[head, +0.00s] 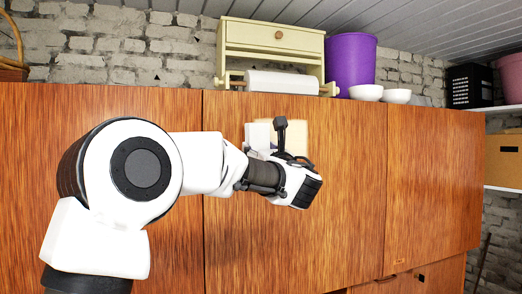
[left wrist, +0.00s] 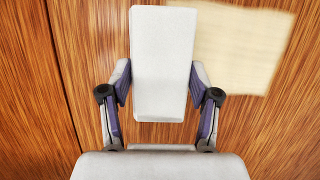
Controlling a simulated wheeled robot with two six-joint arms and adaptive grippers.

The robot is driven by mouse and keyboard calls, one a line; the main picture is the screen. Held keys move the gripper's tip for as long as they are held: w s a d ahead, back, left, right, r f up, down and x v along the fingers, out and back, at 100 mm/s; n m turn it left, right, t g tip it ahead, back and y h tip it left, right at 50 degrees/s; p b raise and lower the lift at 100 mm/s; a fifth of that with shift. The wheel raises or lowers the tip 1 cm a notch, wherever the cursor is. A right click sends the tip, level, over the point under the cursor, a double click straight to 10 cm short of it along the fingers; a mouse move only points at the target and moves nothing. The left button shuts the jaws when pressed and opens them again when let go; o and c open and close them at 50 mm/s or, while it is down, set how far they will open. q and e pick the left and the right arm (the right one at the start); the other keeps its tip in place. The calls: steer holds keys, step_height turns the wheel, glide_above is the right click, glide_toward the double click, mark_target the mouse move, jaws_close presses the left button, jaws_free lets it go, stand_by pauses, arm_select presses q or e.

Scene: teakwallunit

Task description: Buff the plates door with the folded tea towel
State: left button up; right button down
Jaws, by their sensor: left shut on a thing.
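The folded tea towel (head: 257,134) is a white, flat pad. In the left wrist view the towel (left wrist: 163,50) stands between the two fingers of my left gripper (left wrist: 161,85), which is shut on it. In the head view my left gripper (head: 262,153) is at the wooden plates door (head: 340,220), largely hidden by my own wrist. A pale, cream patch (head: 297,138) lies on the door just right of the towel; it also shows in the left wrist view (left wrist: 240,45). I cannot tell whether the towel touches the door. My right gripper is not in view.
More wooden doors flank this one, at left (head: 40,150) and right (head: 435,180). On top stand a cream paper-roll holder (head: 273,38), a purple pot (head: 350,62) and white bowls (head: 366,92). A shelf with a cardboard box (head: 504,160) is at far right.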

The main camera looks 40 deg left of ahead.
arm_select(q)
steer(key=shift+w+a, duration=0.4)
steer(key=shift+a, duration=0.3)
steer(key=shift+w, duration=0.1)
